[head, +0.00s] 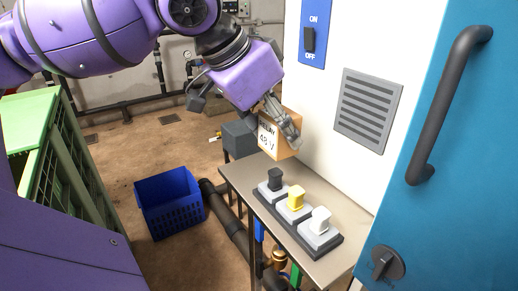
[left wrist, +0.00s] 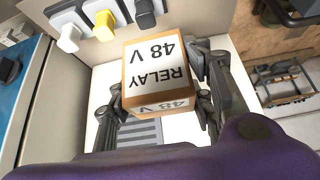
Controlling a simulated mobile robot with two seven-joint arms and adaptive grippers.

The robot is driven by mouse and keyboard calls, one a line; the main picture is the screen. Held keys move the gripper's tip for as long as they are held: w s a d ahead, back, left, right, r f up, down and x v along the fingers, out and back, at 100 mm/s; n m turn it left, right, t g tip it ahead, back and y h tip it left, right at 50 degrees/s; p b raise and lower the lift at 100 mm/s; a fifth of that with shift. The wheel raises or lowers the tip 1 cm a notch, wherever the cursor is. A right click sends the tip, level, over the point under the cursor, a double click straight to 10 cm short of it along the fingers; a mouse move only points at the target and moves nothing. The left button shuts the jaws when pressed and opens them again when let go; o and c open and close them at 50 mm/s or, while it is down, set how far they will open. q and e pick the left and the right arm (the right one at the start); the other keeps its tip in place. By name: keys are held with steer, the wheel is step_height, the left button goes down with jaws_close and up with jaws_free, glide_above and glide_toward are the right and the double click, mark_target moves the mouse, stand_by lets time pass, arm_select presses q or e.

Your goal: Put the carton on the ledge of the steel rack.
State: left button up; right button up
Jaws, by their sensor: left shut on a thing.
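The carton (head: 270,137) is an orange-brown box with a white label reading "RELAY 48 V". My left gripper (head: 286,128) is shut on it, and in the left wrist view the carton (left wrist: 158,78) sits between the two fingers. In the head view the carton is at the far end of a narrow steel ledge (head: 247,181), close to the white wall. I cannot tell whether its underside touches the ledge. The fingers hide part of the carton in the head view. My right gripper is not in view.
A base with black, yellow and white switches (head: 299,217) takes up the near part of the ledge. A white cabinet with a vent (head: 368,108) and a teal door with a dark handle (head: 446,105) stand right. A blue crate (head: 168,202) is on the floor; a green crate (head: 60,170) stands left.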

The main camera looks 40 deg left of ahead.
mark_target(269, 124)
arm_select(q)
steer(key=w+a+f, duration=0.1)
steer(key=a+f, duration=0.1)
steer(key=w+a+f, duration=0.4)
steer(key=f, duration=0.1)
steer(key=shift+a+p, duration=0.4)
steer(key=f, duration=0.3)
steer(key=shift+w+a+f, duration=0.35)
steer(key=shift+a+f, duration=0.05)
steer(key=shift+f, duration=0.15)
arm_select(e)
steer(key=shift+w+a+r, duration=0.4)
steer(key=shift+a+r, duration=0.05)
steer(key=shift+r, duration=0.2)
arm_select(q)
steer(key=o, duration=1.2)
steer(key=shift+o, duration=0.2)
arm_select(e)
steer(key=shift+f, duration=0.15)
